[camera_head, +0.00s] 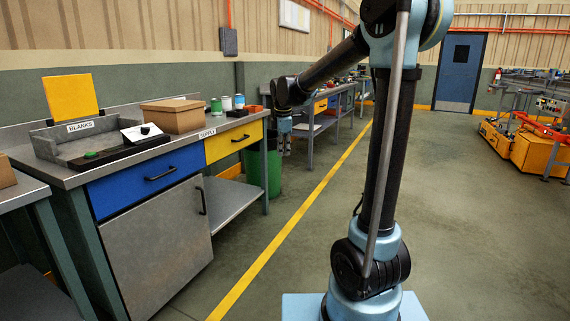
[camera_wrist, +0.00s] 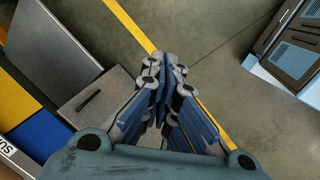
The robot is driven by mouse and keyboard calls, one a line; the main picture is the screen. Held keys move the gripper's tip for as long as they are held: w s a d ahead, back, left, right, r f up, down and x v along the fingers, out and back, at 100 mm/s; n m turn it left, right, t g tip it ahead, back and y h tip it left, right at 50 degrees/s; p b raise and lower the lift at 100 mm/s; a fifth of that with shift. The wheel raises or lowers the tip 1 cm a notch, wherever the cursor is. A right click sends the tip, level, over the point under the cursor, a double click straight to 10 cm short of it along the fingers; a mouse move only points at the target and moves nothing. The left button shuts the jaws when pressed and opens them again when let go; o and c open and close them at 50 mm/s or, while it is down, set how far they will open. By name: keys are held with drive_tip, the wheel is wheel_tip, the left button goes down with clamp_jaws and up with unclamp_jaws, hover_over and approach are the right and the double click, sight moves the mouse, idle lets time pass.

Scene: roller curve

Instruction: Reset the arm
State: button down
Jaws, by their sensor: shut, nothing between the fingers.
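My gripper (camera_head: 285,151) hangs pointing down at the end of my raised arm in the head view, to the right of the workbench (camera_head: 232,119). It is in the air and touches nothing that I can see. In the wrist view my gripper (camera_wrist: 167,62) has its fingertips together, with nothing between them. Below it in that view are the concrete floor and a yellow floor line (camera_wrist: 128,22).
The workbench holds a cardboard box (camera_head: 172,115), a tray marked BLANKS (camera_head: 62,147) and several cans. A green bin (camera_head: 272,170) stands beside it. An orange cart (camera_head: 535,150) is at right. The floor (camera_head: 470,210) between is clear.

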drive_tip(key=s+d+f+m, duration=0.4)
drive_tip(key=s+d+m, duration=0.4)
drive_tip(key=s, duration=0.5)
drive_tip(key=s+d+f+m, duration=0.3)
drive_tip(key=s+d+m, duration=0.3)
drive_tip(key=s+d, duration=0.5)
drive_tip(key=s+f+m, duration=0.5)
drive_tip(key=s+f, duration=0.2)
drive_tip(key=s, duration=0.3)
drive_tip(key=shift+s+d+f+m, duration=0.2)
drive_tip(key=shift+f+m, duration=0.1)
drive_tip(key=shift+f, duration=0.1)
